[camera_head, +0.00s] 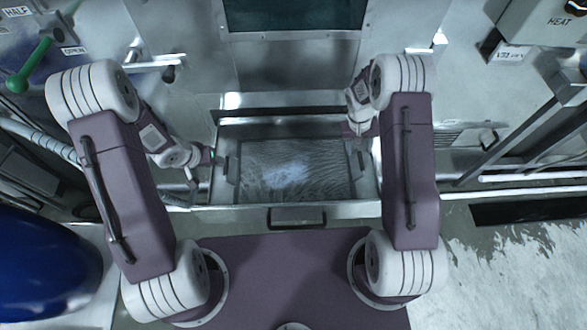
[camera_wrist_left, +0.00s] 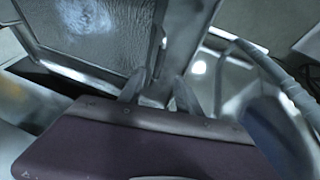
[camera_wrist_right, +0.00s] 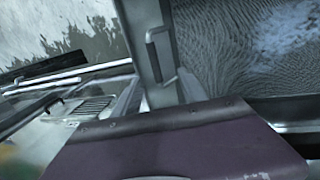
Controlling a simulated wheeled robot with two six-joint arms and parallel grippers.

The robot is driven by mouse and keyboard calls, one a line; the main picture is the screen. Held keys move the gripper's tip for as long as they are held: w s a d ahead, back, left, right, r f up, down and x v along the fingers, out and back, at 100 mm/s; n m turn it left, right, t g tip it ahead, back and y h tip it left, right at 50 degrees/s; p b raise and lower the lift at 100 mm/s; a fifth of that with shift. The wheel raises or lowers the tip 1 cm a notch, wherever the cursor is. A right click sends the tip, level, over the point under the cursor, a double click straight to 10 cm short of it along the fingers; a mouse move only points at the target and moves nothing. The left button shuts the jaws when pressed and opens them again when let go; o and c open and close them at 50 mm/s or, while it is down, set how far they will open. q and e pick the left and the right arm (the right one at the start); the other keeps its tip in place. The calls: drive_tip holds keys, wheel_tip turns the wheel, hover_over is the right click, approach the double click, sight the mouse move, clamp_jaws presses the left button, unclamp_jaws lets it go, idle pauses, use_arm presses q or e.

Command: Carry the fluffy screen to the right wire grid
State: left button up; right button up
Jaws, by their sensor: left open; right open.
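The fluffy screen (camera_head: 297,172) is a dark rectangular mesh with a pale fuzzy patch, lying in an open metal drawer (camera_head: 335,210). It also shows in the left wrist view (camera_wrist_left: 100,45) and the right wrist view (camera_wrist_right: 265,60). My left gripper (camera_head: 205,168) is open and empty near the screen's left side; its fingers show in the left wrist view (camera_wrist_left: 158,92). My right gripper (camera_head: 353,132) is open and empty near the screen's right side. A small handle (camera_wrist_right: 158,52) stands close to it.
A metal machine front with a dark window (camera_head: 295,15) stands behind the drawer. A slatted panel (camera_head: 463,137) and metal rails (camera_head: 525,178) are at the right. A blue drum (camera_head: 40,265) is at the lower left. A green-knobbed lever (camera_head: 18,82) is at the upper left.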

sight(361, 159)
use_arm(q)
drive_tip(key=x, duration=0.8)
drive_tip(key=shift+s+d, duration=0.1)
use_arm(e)
drive_tip(key=f, duration=0.2)
drive_tip(key=d+f, duration=0.1)
drive_tip(key=f, duration=0.5)
drive_tip(key=shift+s+d, duration=0.15)
drive_tip(key=shift+d, duration=0.2)
use_arm(q)
drive_tip(key=c, duration=0.8)
use_arm(e)
drive_tip(key=c, duration=0.8)
use_arm(q)
clamp_jaws()
use_arm(e)
clamp_jaws()
drive_tip(key=shift+d, duration=0.1)
drive_tip(key=shift+s+d, duration=0.1)
use_arm(q)
drive_tip(key=shift+a+r, duration=0.1)
drive_tip(key=shift+a, duration=0.1)
use_arm(e)
drive_tip(key=shift+r, duration=0.1)
